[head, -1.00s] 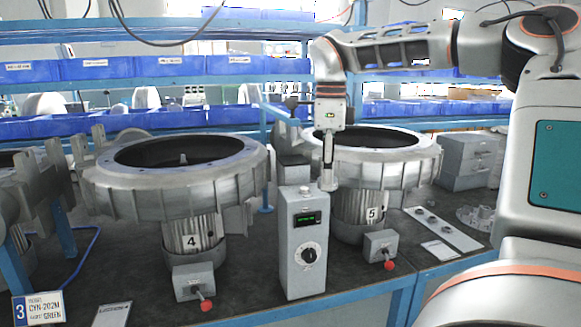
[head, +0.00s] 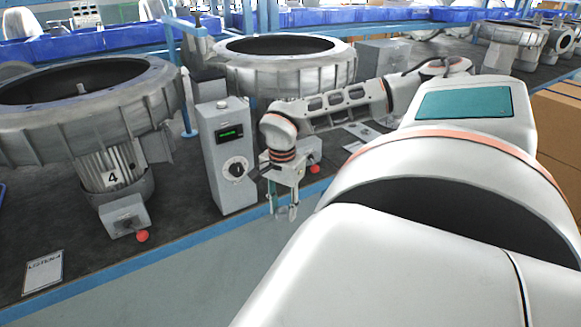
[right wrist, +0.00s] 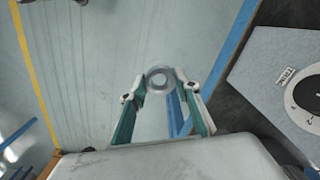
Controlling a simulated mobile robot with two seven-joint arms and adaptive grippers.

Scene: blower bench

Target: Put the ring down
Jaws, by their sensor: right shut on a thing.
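A small grey metal ring (right wrist: 160,79) shows in the right wrist view between the two fingertips of my right gripper (right wrist: 160,86), which is shut on it. In the head view my right gripper (head: 286,211) points down beside the control box, in front of the bench's blue front edge. The ring is too small there to make out clearly. In the right wrist view the pale floor lies behind the ring. My left gripper is not in view.
A grey control box (head: 228,160) with a dial stands close left of my right gripper. Blower 4 (head: 85,110) and another blower (head: 285,70) stand on the dark bench (head: 180,205). A paper label (head: 43,272) lies at the bench's front left.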

